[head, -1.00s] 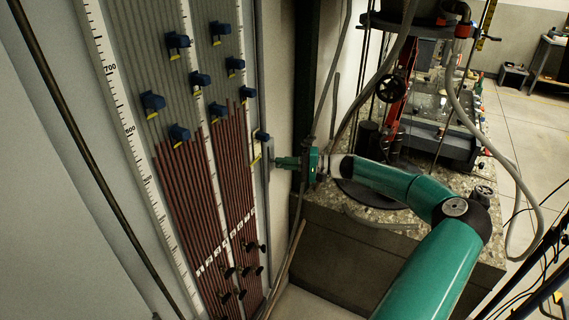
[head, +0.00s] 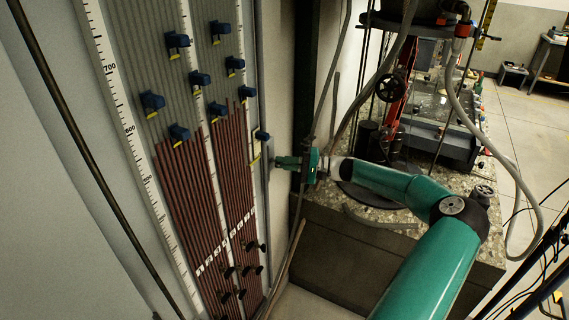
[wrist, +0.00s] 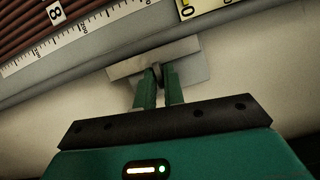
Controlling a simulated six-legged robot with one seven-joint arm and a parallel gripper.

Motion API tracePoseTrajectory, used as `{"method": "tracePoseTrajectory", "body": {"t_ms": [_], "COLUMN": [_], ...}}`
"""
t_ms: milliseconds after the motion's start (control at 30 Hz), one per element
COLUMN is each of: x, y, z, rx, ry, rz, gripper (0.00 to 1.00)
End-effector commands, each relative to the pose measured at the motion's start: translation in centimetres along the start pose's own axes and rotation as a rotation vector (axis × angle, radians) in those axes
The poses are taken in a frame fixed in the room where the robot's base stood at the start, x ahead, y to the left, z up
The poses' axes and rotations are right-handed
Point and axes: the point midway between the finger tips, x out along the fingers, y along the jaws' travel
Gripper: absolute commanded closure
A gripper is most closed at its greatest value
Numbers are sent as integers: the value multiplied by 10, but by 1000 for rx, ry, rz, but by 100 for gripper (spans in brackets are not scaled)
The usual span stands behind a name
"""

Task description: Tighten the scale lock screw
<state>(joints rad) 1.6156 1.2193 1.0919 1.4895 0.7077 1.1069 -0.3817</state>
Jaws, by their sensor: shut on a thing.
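The scale lock screw (wrist: 157,70) shows in the wrist view as a small dark round head in front of a pale metal plate (wrist: 190,58) on the edge of the scale panel. My gripper (wrist: 158,78) is shut on the screw, with one green finger on each side of it. The fingers hide part of the screw. The screw is too small to make out there.
The panel carries brown-red tubes (head: 190,200), white scales (head: 127,125), several blue sliders (head: 178,40) and black knobs (head: 243,270). A dark post (head: 315,70) and grey hose (head: 345,60) stand close above my wrist. A stone-topped bench (head: 400,230) lies to the right.

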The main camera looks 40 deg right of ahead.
Motion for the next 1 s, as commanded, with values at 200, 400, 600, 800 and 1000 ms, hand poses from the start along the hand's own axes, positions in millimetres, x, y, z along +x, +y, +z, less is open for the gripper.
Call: {"method": "tracePoseTrajectory", "body": {"t_ms": [200,400,600,800,1000], "x": [0,0,0,0,0], "y": [0,0,0,0,1], "z": [1,1,1,1,1], "rx": [1,1,2,2,2], "ry": [-2,-3,-3,-4,-4], "rz": [-1,-1,-1,-1,-1], "gripper": [100,100,100,100,82]}}
